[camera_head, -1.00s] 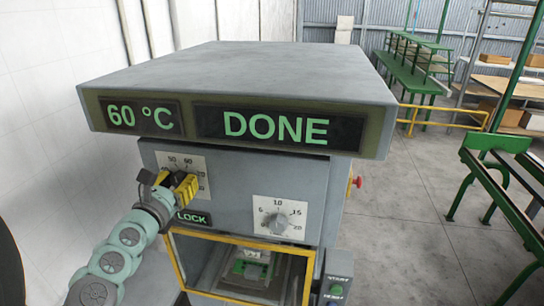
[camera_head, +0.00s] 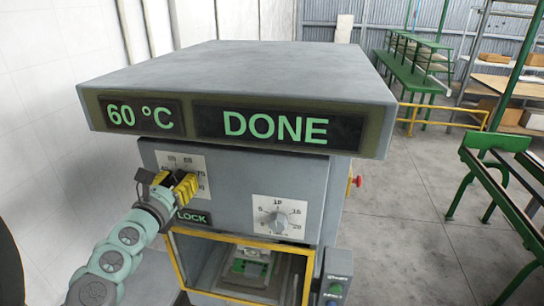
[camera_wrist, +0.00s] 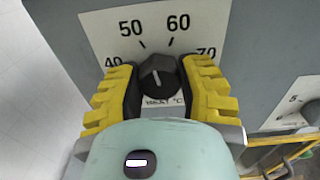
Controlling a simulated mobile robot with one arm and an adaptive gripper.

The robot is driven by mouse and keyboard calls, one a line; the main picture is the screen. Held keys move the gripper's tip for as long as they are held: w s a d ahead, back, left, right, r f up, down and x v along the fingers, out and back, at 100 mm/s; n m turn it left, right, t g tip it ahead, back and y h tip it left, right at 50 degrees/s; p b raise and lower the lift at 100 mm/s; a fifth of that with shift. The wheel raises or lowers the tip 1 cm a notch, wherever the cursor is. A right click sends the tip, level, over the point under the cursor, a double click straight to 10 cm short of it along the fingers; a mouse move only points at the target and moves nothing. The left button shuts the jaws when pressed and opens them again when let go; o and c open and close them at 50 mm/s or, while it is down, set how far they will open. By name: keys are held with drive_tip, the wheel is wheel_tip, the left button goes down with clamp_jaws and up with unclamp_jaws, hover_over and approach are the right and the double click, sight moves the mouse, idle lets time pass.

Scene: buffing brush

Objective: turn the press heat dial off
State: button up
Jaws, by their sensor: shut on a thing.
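The heat dial (camera_wrist: 158,76) is a dark knob with a pale pointer line, on a white plate (camera_wrist: 100,32) marked 40, 50, 60, 70 in the wrist view. My gripper (camera_wrist: 160,78) has its yellow-and-black fingers on both sides of the knob, shut on it. In the head view my gripper (camera_head: 176,184) is at the press's upper left panel and hides most of the knob. The press display (camera_head: 138,115) reads 60 °C and the wider one (camera_head: 279,126) reads DONE.
A timer dial (camera_head: 277,221) sits to the right on the same panel. A yellow-framed opening (camera_head: 175,262) is below, with a start button box (camera_head: 335,280) beside it and a red button (camera_head: 357,181) on the side. Open floor lies to the right.

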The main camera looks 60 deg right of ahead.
drive_tip(key=shift+d+r, duration=0.1)
drive_tip(key=shift+r, duration=0.2)
drive_tip(key=o, duration=1.2)
drive_tip(key=shift+f, duration=0.15)
drive_tip(key=shift+s+a, duration=0.1)
drive_tip(key=shift+a, duration=0.55)
drive_tip(key=shift+v, duration=5.45)
drive_tip(key=shift+o, duration=0.3)
